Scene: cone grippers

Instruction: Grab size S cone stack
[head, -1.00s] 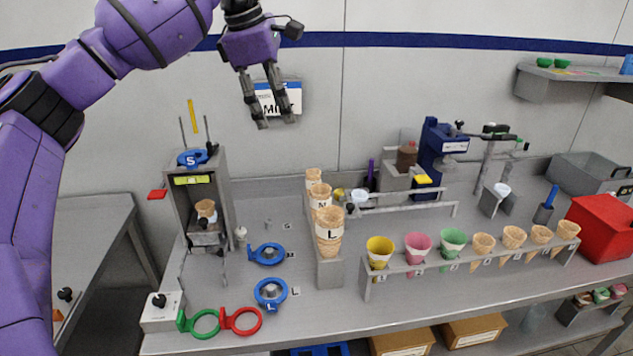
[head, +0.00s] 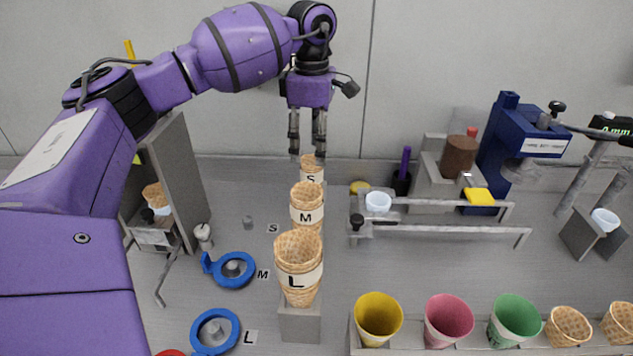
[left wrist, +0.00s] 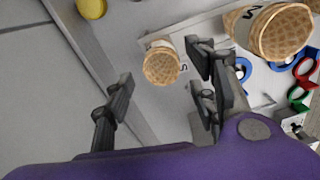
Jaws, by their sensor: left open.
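The size S cone stack (head: 312,168) is a set of waffle cones with a white band marked S. It stands upright at the far end of the cone holder, behind the M stack (head: 307,205) and the L stack (head: 298,265). My left gripper (head: 308,150) is open and empty, pointing down just above the S stack. In the left wrist view the S stack (left wrist: 162,66) shows from above between the spread fingers (left wrist: 160,105), past their tips. A gap to the cones seems to remain. My right gripper is not in view.
Blue rings (head: 235,270) lie left of the stacks. A metal rail (head: 450,231) with a white cup (head: 378,202) stands to the right. A front rack holds a yellow cup (head: 378,318), other coloured cups and cones. The wall is close behind the S stack.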

